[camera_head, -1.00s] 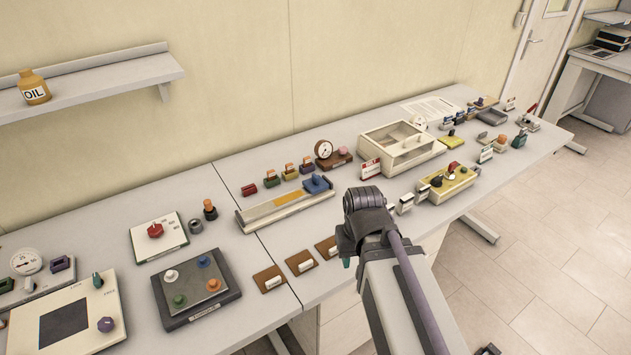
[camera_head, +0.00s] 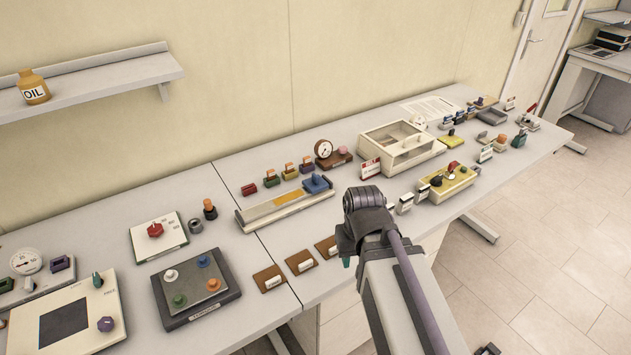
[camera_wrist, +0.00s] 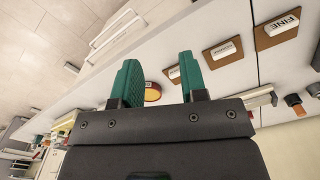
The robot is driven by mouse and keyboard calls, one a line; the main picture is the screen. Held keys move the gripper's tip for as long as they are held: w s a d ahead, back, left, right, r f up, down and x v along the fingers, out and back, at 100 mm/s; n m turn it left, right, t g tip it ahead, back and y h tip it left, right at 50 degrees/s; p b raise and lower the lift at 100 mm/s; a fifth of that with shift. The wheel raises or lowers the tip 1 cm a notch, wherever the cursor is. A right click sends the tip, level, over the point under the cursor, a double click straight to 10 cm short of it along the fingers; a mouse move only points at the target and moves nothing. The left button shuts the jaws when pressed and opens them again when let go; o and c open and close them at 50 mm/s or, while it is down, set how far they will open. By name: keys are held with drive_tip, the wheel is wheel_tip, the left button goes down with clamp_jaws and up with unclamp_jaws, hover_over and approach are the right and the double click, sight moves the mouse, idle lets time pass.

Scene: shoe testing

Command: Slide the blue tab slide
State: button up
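The blue tab (camera_head: 316,184) sits at the right end of a long cream-and-grey slide base (camera_head: 272,211) with an orange strip, on the bench in the head view. My gripper's teal fingertip (camera_head: 346,262) shows just below my arm's wrist, over the front edge of the bench, right of and nearer than the slide. In the wrist view my gripper (camera_wrist: 158,60) has its two teal fingers apart, with nothing held between them. The blue tab cannot be made out in the wrist view.
Wooden plaques with white labels (camera_head: 300,262) lie in front of the slide. Several small coloured-handled blocks (camera_head: 290,172) and a round gauge (camera_head: 323,149) stand behind it. A cream box (camera_head: 402,146) and a yellow panel with knobs (camera_head: 447,186) stand to the right.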

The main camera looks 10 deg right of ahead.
drive_tip(key=n+p, duration=0.4)
drive_tip(key=n, duration=0.1)
approach(315, 175)
wheel_tip(315, 175, down, 11)
drive_tip(key=b, duration=1.1)
drive_tip(key=shift+r, duration=0.25)
drive_tip(key=shift+c, duration=0.3)
clamp_jaws()
